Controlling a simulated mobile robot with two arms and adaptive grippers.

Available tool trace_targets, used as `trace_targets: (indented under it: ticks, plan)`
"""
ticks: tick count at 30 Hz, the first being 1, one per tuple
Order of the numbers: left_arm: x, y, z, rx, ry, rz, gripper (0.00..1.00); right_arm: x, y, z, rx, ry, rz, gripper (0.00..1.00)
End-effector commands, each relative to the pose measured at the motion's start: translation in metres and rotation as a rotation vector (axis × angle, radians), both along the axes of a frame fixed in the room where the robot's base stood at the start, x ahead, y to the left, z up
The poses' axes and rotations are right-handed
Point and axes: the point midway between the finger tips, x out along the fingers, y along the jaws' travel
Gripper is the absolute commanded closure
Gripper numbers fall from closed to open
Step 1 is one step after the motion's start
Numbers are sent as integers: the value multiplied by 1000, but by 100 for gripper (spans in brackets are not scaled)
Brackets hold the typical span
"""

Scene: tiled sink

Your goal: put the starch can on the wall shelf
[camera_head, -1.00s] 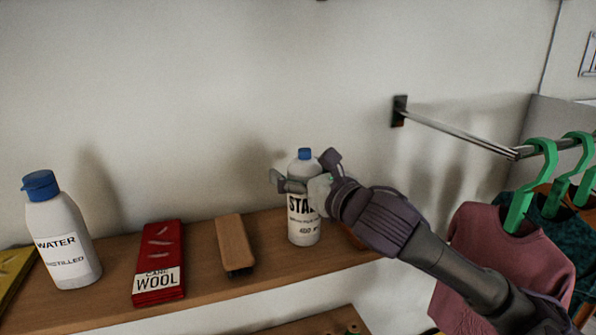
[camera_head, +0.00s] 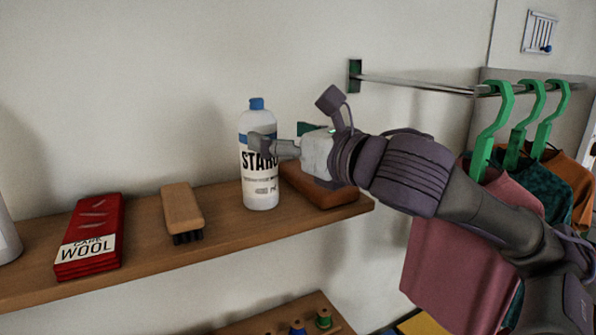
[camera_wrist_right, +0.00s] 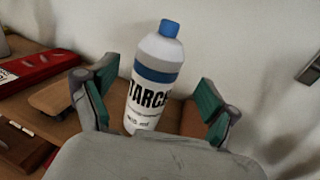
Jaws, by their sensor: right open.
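The starch can (camera_head: 259,185) is white with a blue cap and a blue band. It stands upright on the wooden wall shelf (camera_head: 130,262), between the brush and a brown block. My right gripper (camera_head: 262,146) is at the can's upper half, with one finger in front of the label. In the right wrist view the can (camera_wrist_right: 153,85) stands between the two green-padded fingers (camera_wrist_right: 152,100), with a gap to the right finger. The gripper is open. My left gripper is not in view.
A wooden brush (camera_head: 182,208) and a red wool box (camera_head: 92,235) lie left of the can. A brown block (camera_head: 330,195) lies right of it, partly behind my gripper. A rail (camera_head: 420,84) with hanging clothes is at the right. Thread spools (camera_head: 323,318) sit below.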

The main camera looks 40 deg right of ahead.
Motion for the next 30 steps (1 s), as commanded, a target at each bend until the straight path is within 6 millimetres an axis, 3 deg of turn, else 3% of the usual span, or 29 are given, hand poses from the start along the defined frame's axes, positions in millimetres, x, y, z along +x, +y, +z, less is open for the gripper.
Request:
trace_targets:
  ticks: [1,7,30]
  plan:
    - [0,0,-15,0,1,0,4,-5,0,-6,-4,-4,-3,13]
    - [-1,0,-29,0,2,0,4,-28,0,-2,3,-4,0,13]
    - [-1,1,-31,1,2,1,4,-35,0,0,0,1,0,13]
